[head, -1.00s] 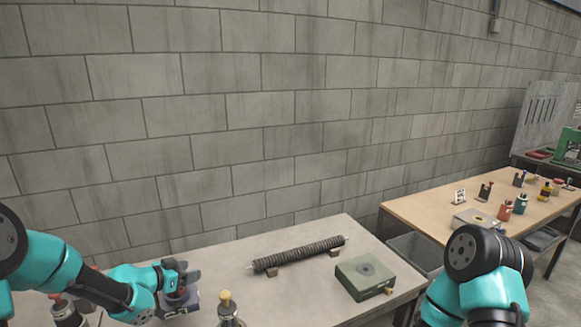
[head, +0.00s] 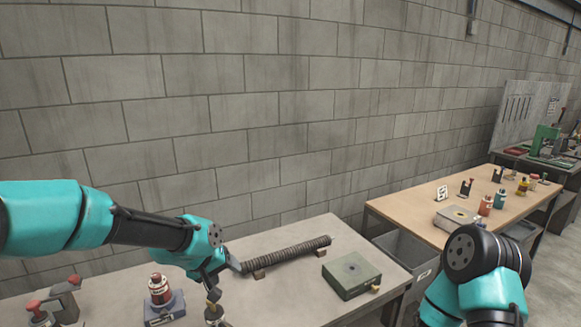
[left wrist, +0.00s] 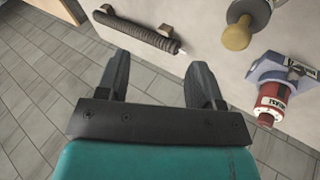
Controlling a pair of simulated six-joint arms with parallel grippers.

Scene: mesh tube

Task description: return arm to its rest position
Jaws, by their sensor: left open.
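My left arm reaches in from the left of the head view. Its gripper (head: 230,264) is over the near table, in front of the left end of the dark ribbed tube (head: 290,253). In the left wrist view the gripper (left wrist: 160,78) is open, with nothing between its fingers. The tube lies on small wooden blocks and also shows at the top of the left wrist view (left wrist: 145,36). My right arm shows at the lower right of the head view; its gripper is out of view.
A red bottle (head: 159,289) stands in a blue-grey holder (head: 166,312). A yellow-knobbed piece (head: 214,314) stands below the left gripper. A green-grey block (head: 351,274) sits right of the tube. A grey bin (head: 402,252) and a wooden table (head: 411,208) are beyond.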

